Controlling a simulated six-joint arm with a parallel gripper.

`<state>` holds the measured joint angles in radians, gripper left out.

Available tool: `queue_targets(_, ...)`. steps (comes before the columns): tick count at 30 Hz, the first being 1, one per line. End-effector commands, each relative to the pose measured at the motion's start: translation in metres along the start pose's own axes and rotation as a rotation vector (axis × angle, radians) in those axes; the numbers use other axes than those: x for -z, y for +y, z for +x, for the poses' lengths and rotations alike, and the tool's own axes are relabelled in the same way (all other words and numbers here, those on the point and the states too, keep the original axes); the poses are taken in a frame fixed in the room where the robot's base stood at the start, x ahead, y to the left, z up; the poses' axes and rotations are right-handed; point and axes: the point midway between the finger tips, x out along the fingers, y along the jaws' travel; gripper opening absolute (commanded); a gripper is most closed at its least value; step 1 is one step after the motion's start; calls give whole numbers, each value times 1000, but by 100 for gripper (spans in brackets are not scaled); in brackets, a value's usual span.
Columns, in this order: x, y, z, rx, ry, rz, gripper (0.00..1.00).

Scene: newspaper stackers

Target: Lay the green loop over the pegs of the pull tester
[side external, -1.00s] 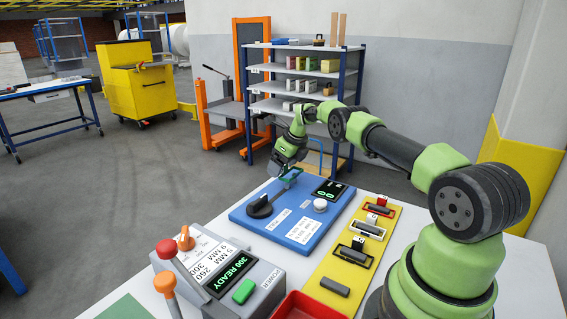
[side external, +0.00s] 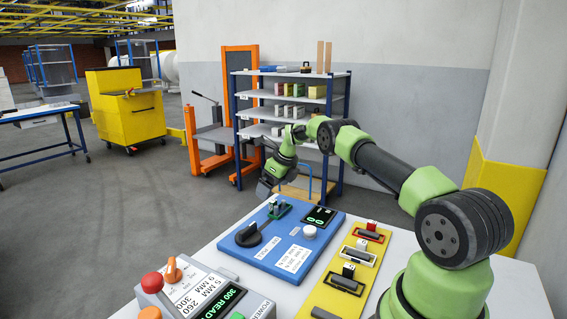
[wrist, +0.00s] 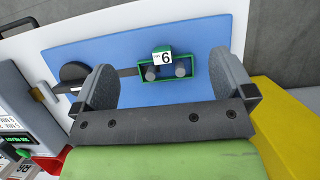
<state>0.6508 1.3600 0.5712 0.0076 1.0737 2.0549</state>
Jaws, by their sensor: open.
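The pull tester (side external: 297,255) is a blue plate with a black lever, a small readout and a white knob. The green loop (side external: 286,212) lies at its far end. In the wrist view the green loop (wrist: 196,88) is a rectangle around two grey pegs (wrist: 180,71), with a white tag marked 6 (wrist: 162,58) at its upper edge. My gripper (side external: 266,187) is open and empty, above and beyond the loop. In the wrist view its two fingers stand wide apart to either side of the loop, clear of it.
A yellow strip (side external: 318,297) to the right holds several tagged loops in holders. A grey control box (side external: 215,282) with a red button and orange knobs stands at the front left. A shelf rack (side external: 285,72) stands behind the table.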

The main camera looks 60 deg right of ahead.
Motion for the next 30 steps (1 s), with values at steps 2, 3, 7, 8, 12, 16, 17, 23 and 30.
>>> queue_targets(2,0,0,-12,1,-1,2,100)
queue_targets(3,1,0,-17,2,-1,2,100)
queue_targets(7,0,0,-44,2,-3,1,100)
queue_targets(8,0,0,-50,2,-3,1,100)
queue_targets(12,0,0,-77,3,-3,0,100)
queue_targets(16,0,0,-95,3,-2,0,100)
queue_targets(17,0,0,-97,2,-2,0,100)
queue_targets(23,-9,16,-121,1,-11,-107,100)
queue_targets(30,-27,109,-205,14,-65,-731,100)
